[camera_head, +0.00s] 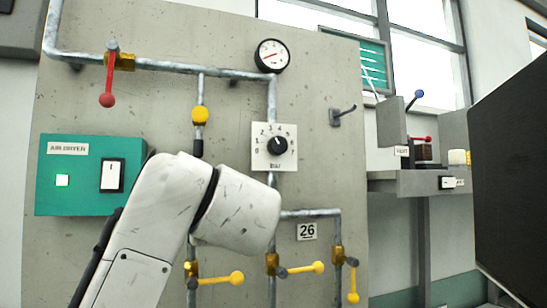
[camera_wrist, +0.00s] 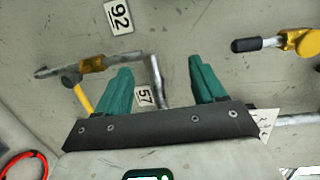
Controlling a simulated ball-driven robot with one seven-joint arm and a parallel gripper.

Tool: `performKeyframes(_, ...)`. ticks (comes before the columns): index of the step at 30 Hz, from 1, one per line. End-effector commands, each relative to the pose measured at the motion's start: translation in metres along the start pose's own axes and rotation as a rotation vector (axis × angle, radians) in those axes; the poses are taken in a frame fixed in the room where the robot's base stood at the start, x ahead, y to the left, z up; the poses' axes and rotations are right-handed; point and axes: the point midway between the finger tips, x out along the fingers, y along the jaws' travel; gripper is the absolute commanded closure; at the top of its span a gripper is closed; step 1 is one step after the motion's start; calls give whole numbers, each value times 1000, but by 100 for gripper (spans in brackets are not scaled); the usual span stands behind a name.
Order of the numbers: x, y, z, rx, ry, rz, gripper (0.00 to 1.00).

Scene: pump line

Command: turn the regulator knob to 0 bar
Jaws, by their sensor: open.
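The regulator knob (camera_head: 278,146) is black and round, on a square white dial plate (camera_head: 259,158) with numbers around it, fixed to the concrete panel. I cannot read its setting surely. My gripper (camera_wrist: 162,82) shows in the wrist view as two green fingers spread wide apart, with nothing between them but panel and pipe behind. In the head view my white arm hides the gripper, below and left of the dial plate. In the wrist view a white plate corner with marks (camera_wrist: 266,122) shows at the right edge, perhaps the dial plate; the knob is not seen there.
A pressure gauge (camera_head: 271,56) sits above the knob. A red-handled valve (camera_head: 107,98), a yellow-handled valve (camera_head: 220,279) and other valves stick out from the pipes. A green air dryer box (camera_head: 75,186) is at left. A dark slab (camera_head: 512,175) stands at right.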

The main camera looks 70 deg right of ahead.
Motion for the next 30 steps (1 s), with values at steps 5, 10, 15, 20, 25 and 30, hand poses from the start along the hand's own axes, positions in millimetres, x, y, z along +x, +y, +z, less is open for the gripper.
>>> performKeyframes(5,-30,-61,-43,346,41,-78,31)
performKeyframes(10,-58,-100,-89,672,65,-132,31)
performKeyframes(15,-84,-121,-130,963,72,-164,31)
performKeyframes(20,-97,-128,-154,1130,72,-175,31)
performKeyframes(25,-100,-131,-162,1188,72,-177,31)
performKeyframes(30,-82,-134,-164,1186,75,-177,31)
